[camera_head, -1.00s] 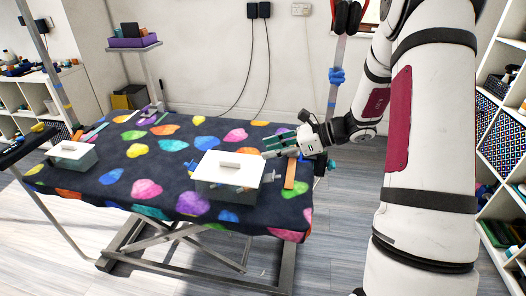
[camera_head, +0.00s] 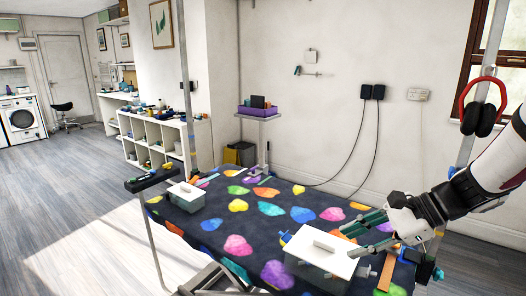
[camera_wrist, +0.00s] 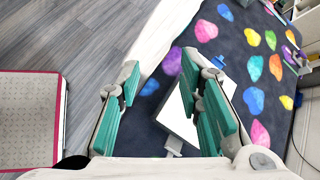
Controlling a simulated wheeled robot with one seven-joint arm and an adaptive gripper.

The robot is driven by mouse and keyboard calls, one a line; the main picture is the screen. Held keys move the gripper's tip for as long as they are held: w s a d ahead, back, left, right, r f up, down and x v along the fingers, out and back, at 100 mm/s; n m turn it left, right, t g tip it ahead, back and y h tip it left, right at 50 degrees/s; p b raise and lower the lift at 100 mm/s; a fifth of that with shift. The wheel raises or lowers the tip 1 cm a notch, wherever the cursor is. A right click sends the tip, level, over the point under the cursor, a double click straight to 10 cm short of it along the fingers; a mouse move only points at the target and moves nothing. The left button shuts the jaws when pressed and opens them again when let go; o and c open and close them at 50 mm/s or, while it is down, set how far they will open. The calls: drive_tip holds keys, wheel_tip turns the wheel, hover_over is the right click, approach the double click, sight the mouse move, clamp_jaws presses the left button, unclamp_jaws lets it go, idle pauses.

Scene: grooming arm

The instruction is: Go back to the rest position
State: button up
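My gripper (camera_head: 366,222) is at the right of the head view, above the right end of the grooming table (camera_head: 210,235) with its dark, colourful heart-patterned cover. Its green-padded fingers are spread apart. In the wrist view the gripper (camera_wrist: 165,100) shows a wide gap with nothing held between the fingers. A clear box with a white lid (camera_head: 322,252) stands on the table just left of and below the gripper. The lid also shows in the wrist view (camera_wrist: 178,118), partly hidden behind a finger.
A smaller white-lidded box (camera_head: 186,196) stands at the table's left end. An orange-brown strip (camera_head: 387,270) lies by the right end. Red and black ear defenders (camera_head: 482,105) hang on a post at right. A purple tray (camera_head: 259,111) sits on a stand. Open floor (camera_head: 60,200) lies at left.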

drive_tip(key=s+r+n+h+p, duration=0.1)
drive_tip(key=s+r+n+h, duration=0.2)
drive_tip(key=s, duration=0.5)
drive_tip(key=s+r+n+h+p, duration=0.2)
drive_tip(key=s+r+n, duration=0.3)
drive_tip(key=s+n, duration=0.3)
drive_tip(key=s+a+r+n+h+p, duration=0.1)
drive_tip(key=s+r+n+h+p, duration=0.1)
drive_tip(key=s+r+n+h, duration=0.2)
drive_tip(key=s+n, duration=0.2)
drive_tip(key=s, duration=0.2)
drive_tip(key=shift+s+r+t, duration=0.25)
drive_tip(key=shift+s+t, duration=0.05)
drive_tip(key=shift+t, duration=0.1)
